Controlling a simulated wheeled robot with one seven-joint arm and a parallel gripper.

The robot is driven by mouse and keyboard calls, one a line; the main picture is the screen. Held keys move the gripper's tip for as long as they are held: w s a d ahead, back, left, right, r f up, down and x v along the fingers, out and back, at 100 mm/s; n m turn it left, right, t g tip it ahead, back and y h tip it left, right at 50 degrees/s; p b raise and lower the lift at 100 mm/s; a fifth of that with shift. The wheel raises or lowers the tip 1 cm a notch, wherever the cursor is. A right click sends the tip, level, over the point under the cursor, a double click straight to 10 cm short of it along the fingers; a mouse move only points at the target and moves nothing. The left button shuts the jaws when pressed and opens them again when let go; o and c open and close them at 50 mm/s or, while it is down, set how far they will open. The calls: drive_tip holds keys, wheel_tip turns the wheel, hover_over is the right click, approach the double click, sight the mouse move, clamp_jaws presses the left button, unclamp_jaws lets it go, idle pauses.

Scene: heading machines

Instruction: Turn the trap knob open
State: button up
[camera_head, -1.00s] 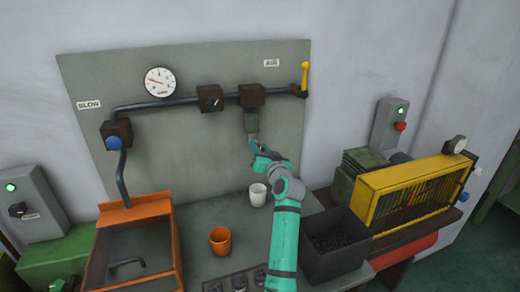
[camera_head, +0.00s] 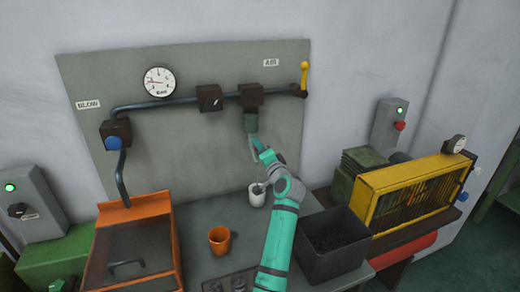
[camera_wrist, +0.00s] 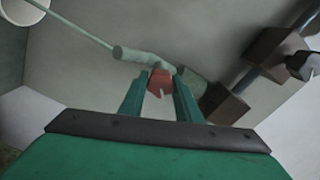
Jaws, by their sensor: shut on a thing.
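The trap (camera_head: 250,121) is a green bowl hanging under a dark block on the air pipe, and it also shows in the wrist view (camera_wrist: 188,82). In the wrist view the small red trap knob (camera_wrist: 160,82) with a pale mark sits between the fingers of my gripper (camera_wrist: 160,92), which is shut on it. In the head view my gripper (camera_head: 257,146) is just below the trap and hides the knob. A pale green outlet (camera_wrist: 128,52) leaves the trap. A thin pale line runs from it toward the white cup (camera_wrist: 10,14).
The white cup (camera_head: 257,198) stands on the bench below the trap, close to my wrist. An orange cup (camera_head: 219,240) is left of it. A dark bin (camera_head: 335,255) stands right of my arm. A yellow lever (camera_head: 304,76) is at the pipe's right end.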

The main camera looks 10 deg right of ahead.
drive_tip(key=m, duration=0.4)
drive_tip(key=shift+f+m, duration=0.15)
drive_tip(key=shift+m, duration=0.15)
drive_tip(key=m, duration=0.4)
drive_tip(key=shift+f, duration=0.15)
drive_tip(key=shift+m, duration=0.4)
drive_tip(key=o, duration=1.1)
drive_tip(key=shift+c, duration=0.2)
drive_tip(key=s+d, duration=0.1)
drive_tip(key=s, duration=0.9)
drive_tip(key=shift+s, duration=0.4)
